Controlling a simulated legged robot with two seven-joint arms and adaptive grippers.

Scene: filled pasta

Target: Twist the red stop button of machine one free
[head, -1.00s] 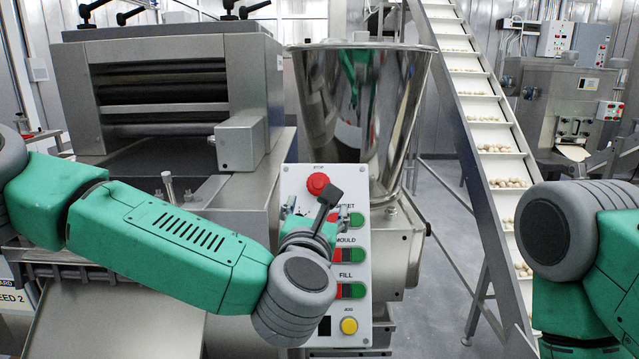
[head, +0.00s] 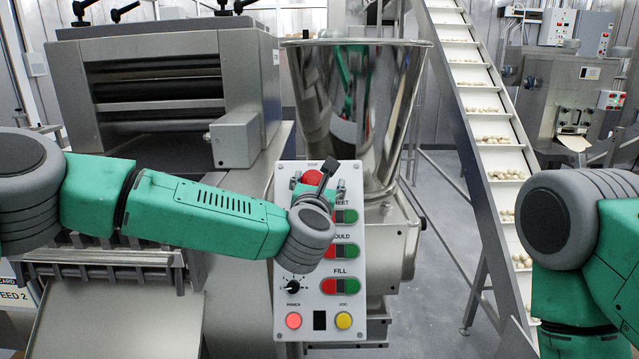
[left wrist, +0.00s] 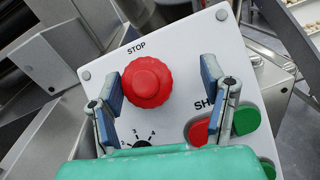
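The red stop button (head: 311,177) is at the top of the white control panel (head: 262,318), partly hidden by my left gripper in the head view. In the left wrist view the round button (left wrist: 148,82) shows whole, below the word STOP. My left gripper (head: 323,186) is in front of the panel's upper part. Its two blue-grey fingers (left wrist: 160,80) are spread wide, one on each side of the button in the picture, with gaps between. I cannot tell how far the fingertips are from the panel. My right gripper is outside the views.
Below the button are red and green button pairs (head: 341,251), a black knob (head: 292,287) and a yellow button (head: 344,320). A steel hopper (head: 352,100) stands behind the panel, a roller machine (head: 160,75) to the left, and a conveyor (head: 497,155) to the right.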

